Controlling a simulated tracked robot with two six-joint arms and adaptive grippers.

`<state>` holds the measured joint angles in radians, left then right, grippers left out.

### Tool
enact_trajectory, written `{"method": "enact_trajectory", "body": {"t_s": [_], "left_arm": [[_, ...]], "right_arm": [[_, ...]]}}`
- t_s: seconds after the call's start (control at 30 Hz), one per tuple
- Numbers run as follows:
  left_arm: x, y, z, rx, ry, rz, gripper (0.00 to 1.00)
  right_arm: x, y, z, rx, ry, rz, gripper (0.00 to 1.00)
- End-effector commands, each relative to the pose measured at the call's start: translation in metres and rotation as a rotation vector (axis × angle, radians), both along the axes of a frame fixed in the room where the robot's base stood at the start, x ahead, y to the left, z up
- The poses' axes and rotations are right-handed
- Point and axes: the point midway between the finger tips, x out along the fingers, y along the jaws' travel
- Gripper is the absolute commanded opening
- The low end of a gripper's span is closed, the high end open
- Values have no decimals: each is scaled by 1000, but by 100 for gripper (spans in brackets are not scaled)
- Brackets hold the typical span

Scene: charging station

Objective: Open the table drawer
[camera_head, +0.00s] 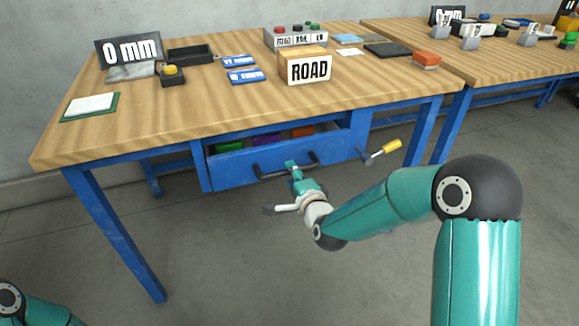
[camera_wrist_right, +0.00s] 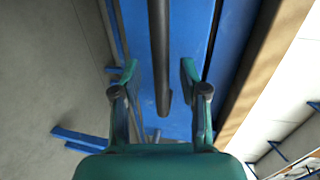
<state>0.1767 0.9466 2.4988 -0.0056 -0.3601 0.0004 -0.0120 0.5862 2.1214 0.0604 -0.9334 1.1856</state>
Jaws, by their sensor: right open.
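The blue table drawer (camera_head: 232,171) is pulled partly out, and its open top shows colored items inside. A dark bar handle (camera_head: 268,174) runs across its front. My right gripper (camera_head: 291,166) is at the handle, its fingers pointing toward the drawer front. In the right wrist view, the open fingers (camera_wrist_right: 160,78) stand on either side of the handle (camera_wrist_right: 159,45), with a gap on both sides. The blue drawer front (camera_wrist_right: 195,30) lies behind it. My left gripper is out of view; only part of the left arm shows at the lower left.
A yellow-handled crank (camera_head: 385,149) sticks out right of the drawer. Blue table legs (camera_head: 115,235) flank it. The floor in front is clear.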

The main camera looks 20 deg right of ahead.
Motion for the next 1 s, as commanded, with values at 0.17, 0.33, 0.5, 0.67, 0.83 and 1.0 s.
{"method": "enact_trajectory", "body": {"t_s": [0.17,0.33,0.5,0.67,0.83,1.0], "left_arm": [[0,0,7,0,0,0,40],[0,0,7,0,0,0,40],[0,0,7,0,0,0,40],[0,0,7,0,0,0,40],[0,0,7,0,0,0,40],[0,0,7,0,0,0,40]], "right_arm": [[20,0,-3,1,0,-2,43],[26,0,-6,1,1,-1,43],[26,0,-6,1,1,-2,43],[26,0,-6,1,1,-2,27],[26,0,-6,1,1,-2,0],[25,0,-6,0,2,-2,0]]}}
